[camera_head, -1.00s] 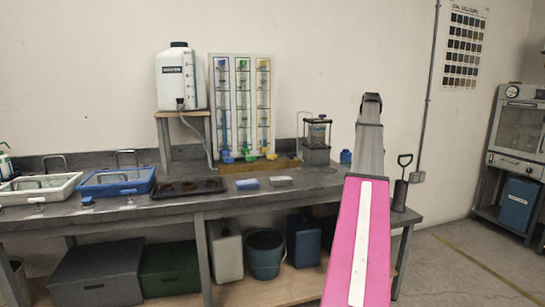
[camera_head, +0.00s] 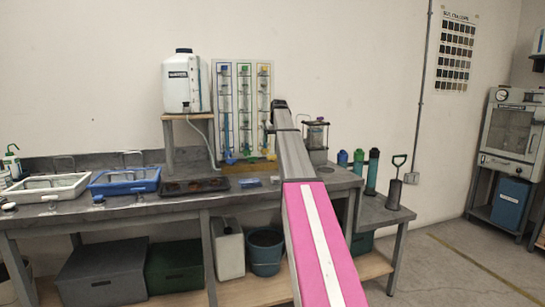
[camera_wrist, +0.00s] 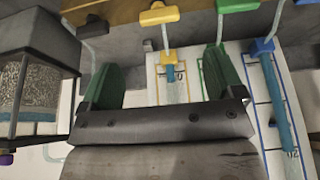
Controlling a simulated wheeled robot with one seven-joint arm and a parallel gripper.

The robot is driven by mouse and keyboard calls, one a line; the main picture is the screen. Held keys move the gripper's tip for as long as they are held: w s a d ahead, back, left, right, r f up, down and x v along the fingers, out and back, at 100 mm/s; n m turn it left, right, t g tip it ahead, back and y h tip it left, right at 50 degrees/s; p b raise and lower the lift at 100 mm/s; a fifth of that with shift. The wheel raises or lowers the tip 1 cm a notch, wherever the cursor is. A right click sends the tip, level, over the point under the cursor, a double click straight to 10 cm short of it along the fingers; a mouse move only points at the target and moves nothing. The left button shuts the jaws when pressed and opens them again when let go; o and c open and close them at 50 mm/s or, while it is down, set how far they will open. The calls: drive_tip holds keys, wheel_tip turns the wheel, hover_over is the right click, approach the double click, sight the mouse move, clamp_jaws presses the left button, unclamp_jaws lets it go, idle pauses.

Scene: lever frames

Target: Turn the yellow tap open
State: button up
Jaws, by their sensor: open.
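The yellow tap shows in the wrist view as a yellow body (camera_wrist: 170,56) with a thin rod running up to a yellow paddle handle (camera_wrist: 158,14). In the head view, the yellow-edged column (camera_head: 264,85) is the right one of three on the wall panel, partly covered by my arm. My gripper (camera_wrist: 160,62) is open and empty, with one green finger on each side of the yellow tap's body in the wrist view. The paddle appears beyond the fingertips. I see no contact. In the head view, my arm hides the gripper.
A green paddle (camera_wrist: 237,5) and a blue tap (camera_wrist: 262,47) are to the right in the wrist view. A caged glass jar (camera_wrist: 32,92) is close on the left. The bench (camera_head: 230,200) carries trays, and several coloured bottles stand at its right end.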

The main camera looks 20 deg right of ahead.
sight(272, 158)
drive_tip(key=x, duration=1)
drive_tip(key=shift+w+f, duration=0.15)
drive_tip(key=c, duration=0.9)
